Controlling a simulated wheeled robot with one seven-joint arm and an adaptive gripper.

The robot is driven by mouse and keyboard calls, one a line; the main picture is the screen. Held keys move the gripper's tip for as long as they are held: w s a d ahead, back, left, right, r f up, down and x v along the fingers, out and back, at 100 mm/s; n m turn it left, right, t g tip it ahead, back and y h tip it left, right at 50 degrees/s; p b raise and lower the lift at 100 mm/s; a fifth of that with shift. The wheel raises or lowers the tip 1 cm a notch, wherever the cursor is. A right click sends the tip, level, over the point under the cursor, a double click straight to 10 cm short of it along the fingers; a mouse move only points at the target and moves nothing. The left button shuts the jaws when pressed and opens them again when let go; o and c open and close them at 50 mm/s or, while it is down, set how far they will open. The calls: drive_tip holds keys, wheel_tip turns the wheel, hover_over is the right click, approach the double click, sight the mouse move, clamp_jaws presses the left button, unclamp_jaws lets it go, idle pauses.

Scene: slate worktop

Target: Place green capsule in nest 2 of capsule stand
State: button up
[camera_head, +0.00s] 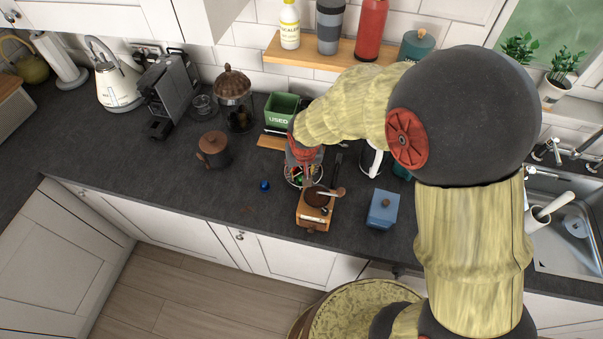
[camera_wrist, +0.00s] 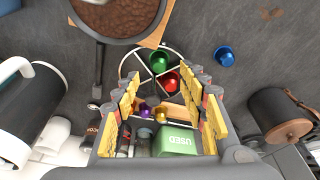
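My gripper (camera_wrist: 165,82) is open and empty, its yellow-padded fingers pointing down over a round, wire-rimmed divided holder (camera_wrist: 124,63). A green capsule (camera_wrist: 160,62) and a red capsule (camera_wrist: 171,81) sit inside this rim, the green one just beyond the fingertips. A purple capsule (camera_wrist: 145,110) and a gold capsule (camera_wrist: 161,115) show between the fingers; whether they are in the round holder I cannot tell. A light wooden piece (camera_head: 270,142) lies by the green bin, partly hidden by my gripper; it may be the capsule stand, but no nest numbers are readable.
A blue capsule (camera_head: 264,185) lies loose on the worktop. A wooden coffee grinder (camera_head: 313,215) stands close in front of the holder. The green USED bin (camera_head: 281,110) is behind, a blue box (camera_head: 382,209) to the right, and a brown pot (camera_head: 213,149) to the left.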

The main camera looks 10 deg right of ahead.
drive_tip(key=s+d+r, duration=0.2)
drive_tip(key=s+r, duration=0.1)
drive_tip(key=r, duration=0.4)
drive_tip(key=s+d+r+t, duration=0.1)
drive_tip(key=s+d+r, duration=0.15)
drive_tip(key=r, duration=0.35)
drive_tip(key=s+d+r, duration=0.2)
drive_tip(key=s+r, duration=0.2)
drive_tip(key=r, duration=0.3)
drive_tip(key=s+d+r, duration=0.2)
drive_tip(key=s+r, duration=0.1)
drive_tip(key=s, duration=0.3)
drive_tip(key=s+d+r+t, duration=0.1)
drive_tip(key=s+d+r, duration=0.1)
drive_tip(key=s, duration=0.4)
drive_tip(key=shift+s+d+r+t+p, duration=0.2)
drive_tip(key=shift+r+t+p, duration=0.15)
drive_tip(key=shift+r, duration=0.45)
drive_tip(key=shift+f, duration=0.1)
wheel_tip(320, 180, down, 7)
drive_tip(key=b, duration=0.7)
drive_tip(key=shift+f+b, duration=0.2)
drive_tip(key=shift+b, duration=0.1)
